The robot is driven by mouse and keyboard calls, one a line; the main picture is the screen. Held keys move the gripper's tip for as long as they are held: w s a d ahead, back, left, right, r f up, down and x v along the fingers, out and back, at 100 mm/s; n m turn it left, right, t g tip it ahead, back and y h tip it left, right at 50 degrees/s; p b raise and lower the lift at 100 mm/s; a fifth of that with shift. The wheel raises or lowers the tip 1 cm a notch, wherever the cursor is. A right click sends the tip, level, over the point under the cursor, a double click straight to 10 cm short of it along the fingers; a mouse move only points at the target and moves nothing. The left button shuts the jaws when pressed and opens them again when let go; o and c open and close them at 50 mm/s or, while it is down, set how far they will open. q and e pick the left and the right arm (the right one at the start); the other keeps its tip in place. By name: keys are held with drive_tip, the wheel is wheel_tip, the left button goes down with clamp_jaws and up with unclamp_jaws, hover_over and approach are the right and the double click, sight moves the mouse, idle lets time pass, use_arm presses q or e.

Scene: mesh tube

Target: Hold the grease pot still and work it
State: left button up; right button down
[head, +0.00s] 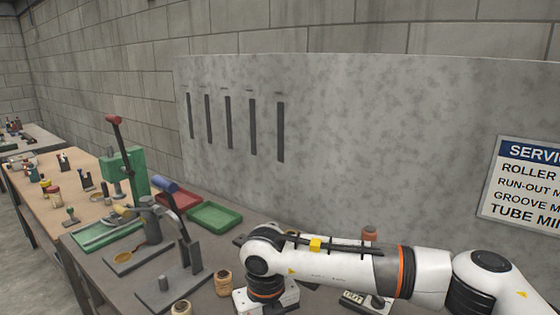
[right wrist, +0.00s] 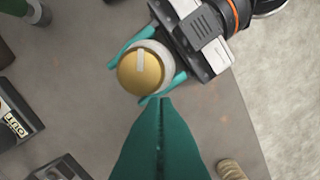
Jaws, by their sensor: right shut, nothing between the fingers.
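The grease pot (right wrist: 139,73) shows in the right wrist view as a round gold top with a pale bar on it and a pale rim. My left gripper (right wrist: 150,68) has its teal fingers on both sides of the pot, closed around it. My right gripper (right wrist: 163,101) is shut and empty; its dark green fingertips appear just beside the pot and a left fingertip, and I cannot tell whether they touch. In the head view my white right arm comes in from the right; its fingertips are below the frame, and I cannot make out the pot there.
Brown spools (head: 223,283) stand left of my arm. A lever press (head: 175,283), green tray (head: 215,216) and red tray (head: 180,201) are farther along the bench. A labelled dark block (right wrist: 14,112) lies left of the pot. The bench edge is on the right in the wrist view.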

drive_tip(key=shift+s+d, duration=0.2)
idle(0.5)
use_arm(q)
drive_tip(key=shift+a, duration=0.1)
use_arm(e)
drive_tip(key=shift+w+d, duration=0.2)
drive_tip(key=shift+d, duration=0.05)
drive_tip(key=shift+w+d, duration=0.1)
drive_tip(key=shift+d, duration=0.1)
drive_tip(key=shift+w+d, duration=0.1)
drive_tip(key=shift+d, duration=0.35)
idle(0.5)
drive_tip(key=shift+w, duration=0.1)
wheel_tip(320, 180, up, 6)
drive_tip(key=shift+w, duration=0.35)
idle(0.4)
